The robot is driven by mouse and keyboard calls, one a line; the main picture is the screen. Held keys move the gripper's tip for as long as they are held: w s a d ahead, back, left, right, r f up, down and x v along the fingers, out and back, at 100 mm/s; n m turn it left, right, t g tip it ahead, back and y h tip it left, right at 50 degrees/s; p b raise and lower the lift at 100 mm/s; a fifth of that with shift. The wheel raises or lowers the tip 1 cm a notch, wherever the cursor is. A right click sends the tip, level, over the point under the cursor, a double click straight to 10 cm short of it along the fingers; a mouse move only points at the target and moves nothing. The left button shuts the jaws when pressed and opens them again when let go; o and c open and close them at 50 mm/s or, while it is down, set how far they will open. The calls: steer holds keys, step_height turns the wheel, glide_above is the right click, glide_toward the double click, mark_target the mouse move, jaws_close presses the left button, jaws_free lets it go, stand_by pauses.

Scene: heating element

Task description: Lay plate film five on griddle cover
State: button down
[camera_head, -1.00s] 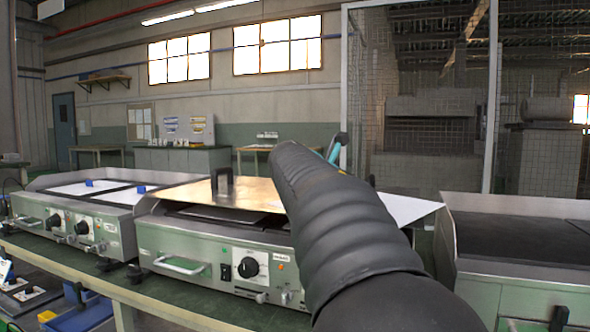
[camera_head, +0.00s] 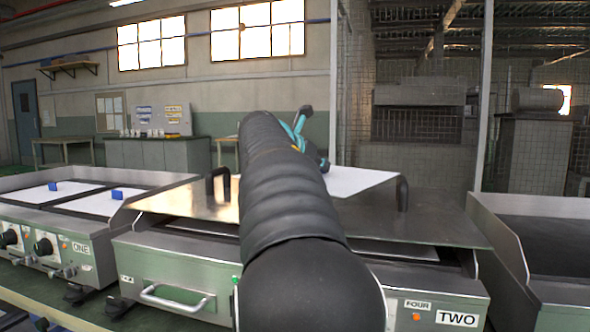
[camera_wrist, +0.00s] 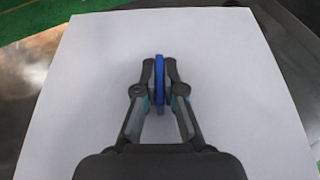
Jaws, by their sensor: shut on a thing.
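The plate film is a white sheet with an upright blue tab. In the wrist view the white sheet (camera_wrist: 225,60) fills most of the picture, and my gripper (camera_wrist: 160,75) is shut on its blue tab (camera_wrist: 160,95). In the head view the sheet (camera_head: 355,181) shows to the right of my arm, over the griddle cover. The griddle cover (camera_head: 420,228) is a shiny metal plate with black handles, lying on the middle griddle labelled TWO. I cannot tell whether the sheet touches the cover. My arm hides the fingertips and part of the cover in the head view.
The left griddle (camera_head: 75,232), labelled ONE, bears white sheets with blue tabs. Another griddle (camera_head: 540,240) stands at the right. The cover's right black handle (camera_head: 402,192) rises beside the sheet's edge. A mesh fence (camera_head: 420,150) stands behind.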

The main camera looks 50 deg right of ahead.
mark_target(339, 173)
steer(key=d+r, duration=0.1)
steer(key=s+d, duration=0.1)
steer(key=d, duration=0.1)
steer(key=s+d+r, duration=0.1)
steer(key=shift+s+d+r, duration=0.25)
steer(key=shift+d+r, duration=0.05)
steer(key=w+a+f, duration=0.2)
steer(key=w, duration=0.1)
steer(key=w+a+f+b, duration=0.1)
steer(key=w+a+f, duration=0.1)
steer(key=w, duration=0.1)
steer(key=w+a+f+b, duration=0.1)
steer(key=w+a+f, duration=0.1)
steer(key=w, duration=0.1)
steer(key=shift+w+a+f, duration=0.1)
steer(key=shift+a+f, duration=0.05)
steer(key=shift+f, duration=0.2)
steer(key=shift+f+b, duration=0.85)
steer(key=shift+f, duration=1.2)
steer(key=shift+f, duration=0.1)
steer(key=c, duration=1.3)
jaws_free()
steer(key=shift+w, duration=0.1)
steer(key=shift+a+r, duration=0.25)
steer(key=shift+a, duration=0.05)
steer(key=p+v, duration=0.1)
steer(key=v, duration=1)
steer(key=shift+a, duration=0.2)
